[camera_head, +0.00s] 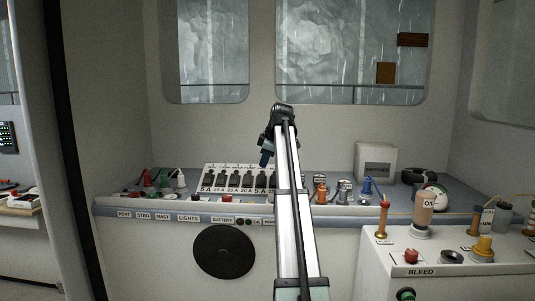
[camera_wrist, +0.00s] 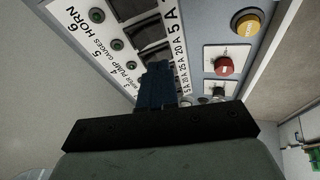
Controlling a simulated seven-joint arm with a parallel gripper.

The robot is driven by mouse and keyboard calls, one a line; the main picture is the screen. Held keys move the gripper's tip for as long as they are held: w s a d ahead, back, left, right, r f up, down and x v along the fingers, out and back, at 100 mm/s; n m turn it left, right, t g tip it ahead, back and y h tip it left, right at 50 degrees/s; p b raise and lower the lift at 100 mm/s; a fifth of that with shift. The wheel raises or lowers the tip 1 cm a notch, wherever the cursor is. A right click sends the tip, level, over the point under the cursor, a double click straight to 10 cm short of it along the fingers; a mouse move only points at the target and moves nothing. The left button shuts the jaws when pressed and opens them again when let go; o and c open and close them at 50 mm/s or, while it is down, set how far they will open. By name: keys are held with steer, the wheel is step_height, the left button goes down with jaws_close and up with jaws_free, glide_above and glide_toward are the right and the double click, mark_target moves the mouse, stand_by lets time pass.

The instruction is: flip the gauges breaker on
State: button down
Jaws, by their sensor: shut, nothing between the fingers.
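The breaker panel (camera_head: 208,187) is a white, sloped strip with a row of black rocker breakers on the console. In the wrist view, the panel (camera_wrist: 70,15) shows the printed labels HORN, GAUGES and PUMP beside green round lamps. The gauges breaker (camera_wrist: 143,31) appears to be the black rocker one row in from the HORN end; I cannot tell its on or off position. My gripper (camera_head: 264,160) is shut and empty, pointing down at the panel's right part. Its dark blue fingers (camera_wrist: 155,72) lie over the neighbouring breakers and hide part of them; contact cannot be told.
A red button (camera_wrist: 224,66) and a yellow button (camera_wrist: 248,24) sit beside the panel. Coloured levers (camera_head: 321,192) stand right of it, with a white box (camera_head: 376,162) behind. Red, green and white levers (camera_head: 164,180) stand to the left. A window wall rises behind.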

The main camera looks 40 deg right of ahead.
glide_above(260, 180)
steer(key=s, duration=0.3)
steer(key=f, duration=0.4)
steer(key=shift+w+a+f, duration=0.1)
steer(key=shift+w+a, duration=0.15)
steer(key=shift+a, duration=0.1)
steer(key=shift+w+d+f, duration=0.5)
steer(key=shift+f, duration=0.05)
steer(key=shift+w+d+f, duration=0.15)
steer(key=shift+w+d, duration=0.3)
steer(key=shift+s+a, duration=0.25)
steer(key=shift+s+a+f, duration=0.2)
steer(key=shift+s+a, duration=0.2)
